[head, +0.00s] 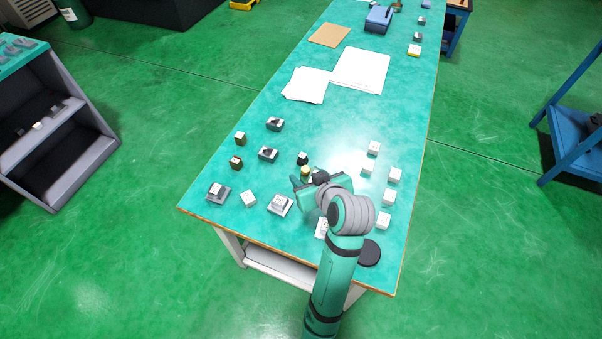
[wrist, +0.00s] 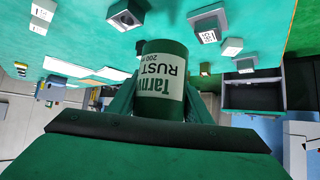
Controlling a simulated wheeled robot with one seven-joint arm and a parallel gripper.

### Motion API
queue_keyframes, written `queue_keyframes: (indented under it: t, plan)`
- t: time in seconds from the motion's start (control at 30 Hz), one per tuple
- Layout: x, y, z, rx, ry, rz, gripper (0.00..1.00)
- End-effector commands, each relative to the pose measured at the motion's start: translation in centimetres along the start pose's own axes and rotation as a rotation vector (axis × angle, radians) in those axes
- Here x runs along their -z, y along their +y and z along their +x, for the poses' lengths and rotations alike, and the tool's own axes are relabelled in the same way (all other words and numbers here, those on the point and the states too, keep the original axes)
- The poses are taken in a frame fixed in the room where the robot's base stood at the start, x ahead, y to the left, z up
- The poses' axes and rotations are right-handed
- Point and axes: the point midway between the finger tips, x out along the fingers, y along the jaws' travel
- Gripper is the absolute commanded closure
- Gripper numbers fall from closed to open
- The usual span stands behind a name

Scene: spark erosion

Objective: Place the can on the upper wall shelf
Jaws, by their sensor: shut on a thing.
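The can (wrist: 161,82) is green with a white label reading "Tarm… RUST…" and appears upside down in the wrist view. My gripper (wrist: 160,95) is shut on it, with a finger on each side. In the head view my gripper (head: 306,186) is over the near part of the teal table, and my arm hides most of the can. I cannot tell from these views whether the can touches the table top. No upper wall shelf can be made out in either view.
The teal table (head: 262,98) carries several small white blocks (head: 389,197) on the right, metal blocks (head: 268,154) on the left, and papers (head: 360,70) farther back. A dark round disc (head: 369,253) lies by the near edge. A grey rack (head: 55,140) stands left; green floor (head: 130,230) is clear between.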

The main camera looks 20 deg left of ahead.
Motion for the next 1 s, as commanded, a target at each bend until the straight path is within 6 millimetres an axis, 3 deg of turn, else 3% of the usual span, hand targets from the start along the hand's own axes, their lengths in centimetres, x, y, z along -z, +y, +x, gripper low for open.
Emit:
queue_keyframes:
  t: [0.13,0.4,0.7,1.0]
  plan:
    - [0.8,0.2,3.5,0.002,-0.001,-0.002,0.9]
    - [-0.6,0.7,8.6,0.0,0.0,0.0,0.9]
    - [-1.1,0.8,10.6,-0.001,0.0,0.0,0.9]
    - [-3.5,0.9,12.4,-0.002,0.001,0.001,0.9]
